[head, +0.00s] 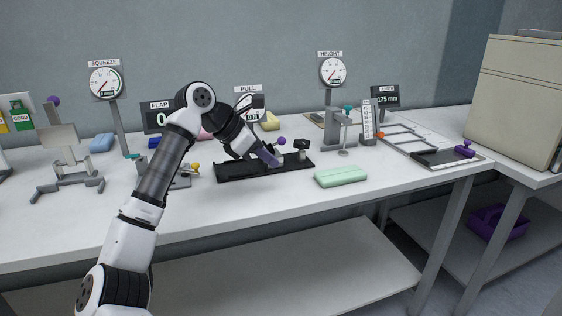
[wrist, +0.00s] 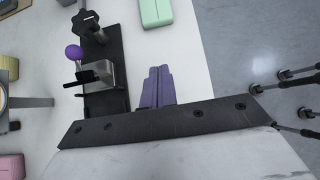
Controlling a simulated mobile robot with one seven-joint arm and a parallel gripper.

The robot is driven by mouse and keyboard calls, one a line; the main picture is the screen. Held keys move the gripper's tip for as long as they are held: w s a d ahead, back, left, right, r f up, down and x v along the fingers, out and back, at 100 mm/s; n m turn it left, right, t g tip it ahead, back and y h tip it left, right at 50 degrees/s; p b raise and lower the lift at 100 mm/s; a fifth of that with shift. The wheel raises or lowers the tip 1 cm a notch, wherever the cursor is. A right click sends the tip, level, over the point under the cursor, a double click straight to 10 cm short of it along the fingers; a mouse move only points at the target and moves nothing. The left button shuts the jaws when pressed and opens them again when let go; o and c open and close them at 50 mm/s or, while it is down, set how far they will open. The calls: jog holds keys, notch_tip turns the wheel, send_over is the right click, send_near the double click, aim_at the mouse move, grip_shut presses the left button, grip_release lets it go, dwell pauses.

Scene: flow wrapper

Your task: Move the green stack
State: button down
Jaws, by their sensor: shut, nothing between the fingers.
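The green stack (head: 341,176) is a pale green block lying flat near the front edge of the white table, right of the black fixture. It also shows at the top of the wrist view (wrist: 156,12). My gripper (head: 274,160) is over the black fixture, to the left of the green stack and apart from it. In the wrist view its purple fingers (wrist: 158,84) are together, with nothing seen between them.
The black fixture (head: 235,170) carries a purple knob (wrist: 73,52) and a dark star knob. Table (head: 400,178) right of the stack is clear.

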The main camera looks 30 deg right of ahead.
aim_at(317, 181)
jog(key=x, duration=0.9)
jog(key=shift+s+d+r, duration=0.1)
jog(key=shift+s+d, duration=0.05)
jog(key=shift+d, duration=0.45)
jog(key=shift+s+d+r, duration=0.1)
jog(key=shift+s+d, duration=0.05)
jog(key=shift+d, duration=0.5)
jog(key=shift+s+d, duration=0.1)
jog(key=shift+d, duration=0.4)
jog(key=s+d+p, duration=0.1)
jog(key=d+p, duration=0.1)
jog(key=d, duration=0.3)
jog(key=s+d+p, duration=0.1)
jog(key=d+p, duration=0.2)
jog(key=d, duration=0.3)
jog(key=s+d+p, duration=0.2)
jog(key=d+p, duration=0.1)
jog(key=d, duration=0.2)
jog(key=shift+d+r, duration=0.25)
jog(key=shift+d, duration=0.05)
jog(key=shift+s+d+f, duration=0.1)
jog(key=shift+d+f, duration=0.1)
jog(key=shift+d, duration=0.25)
jog(key=shift+a+f, duration=0.1)
